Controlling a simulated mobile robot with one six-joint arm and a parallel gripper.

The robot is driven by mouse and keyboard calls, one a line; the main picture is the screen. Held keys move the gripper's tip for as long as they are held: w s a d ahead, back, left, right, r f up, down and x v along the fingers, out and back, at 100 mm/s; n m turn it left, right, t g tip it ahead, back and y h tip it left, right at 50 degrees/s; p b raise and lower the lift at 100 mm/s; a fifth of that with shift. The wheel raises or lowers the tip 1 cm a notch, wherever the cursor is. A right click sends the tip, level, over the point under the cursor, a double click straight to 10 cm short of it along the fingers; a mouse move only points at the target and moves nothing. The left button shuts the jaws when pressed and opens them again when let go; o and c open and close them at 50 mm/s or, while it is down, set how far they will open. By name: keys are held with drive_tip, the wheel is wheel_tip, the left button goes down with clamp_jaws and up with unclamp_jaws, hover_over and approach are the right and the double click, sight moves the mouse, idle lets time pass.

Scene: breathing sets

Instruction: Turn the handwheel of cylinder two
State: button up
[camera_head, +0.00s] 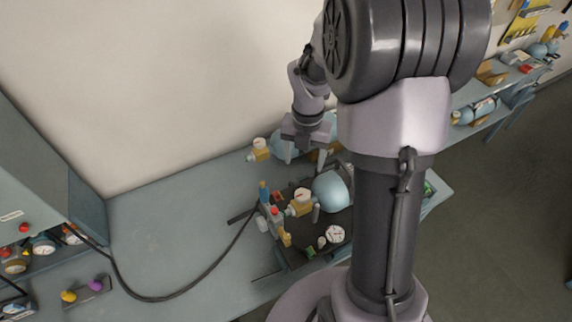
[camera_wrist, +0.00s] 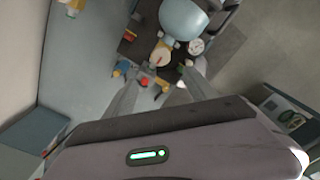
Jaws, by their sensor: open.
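A light-blue cylinder (camera_head: 332,191) lies on a dark tray on the bench, with a brass valve and pale handwheel (camera_head: 302,196) at its left end. In the wrist view the same cylinder (camera_wrist: 183,17) is at the top, and its valve (camera_wrist: 160,57) shows just beyond the fingers. A second light-blue cylinder (camera_head: 282,151) lies behind, with its own brass valve and pale wheel (camera_head: 260,147). I cannot read which is cylinder two. My gripper (camera_head: 306,162) is open and empty, above the bench near both cylinders. Its spread fingers (camera_wrist: 166,78) show in the wrist view.
The dark tray (camera_head: 296,252) also holds a round gauge (camera_head: 335,234) and small coloured fittings. A black hose (camera_head: 190,290) runs left to a grey cabinet (camera_head: 40,175). The bench's left part (camera_head: 160,235) is mostly clear. A wall rises behind.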

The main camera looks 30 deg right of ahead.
sight(302, 194)
drive_tip(key=f+b, duration=0.1)
drive_tip(key=f, duration=1.4)
drive_tip(key=shift+s+d+b, duration=0.15)
drive_tip(key=shift+s+b, duration=0.05)
drive_tip(key=shift+b, duration=0.15)
drive_tip(key=shift+w+f, duration=0.1)
drive_tip(key=shift+f, duration=0.35)
drive_tip(key=c, duration=1.4)
drive_tip(key=shift+m, duration=0.3)
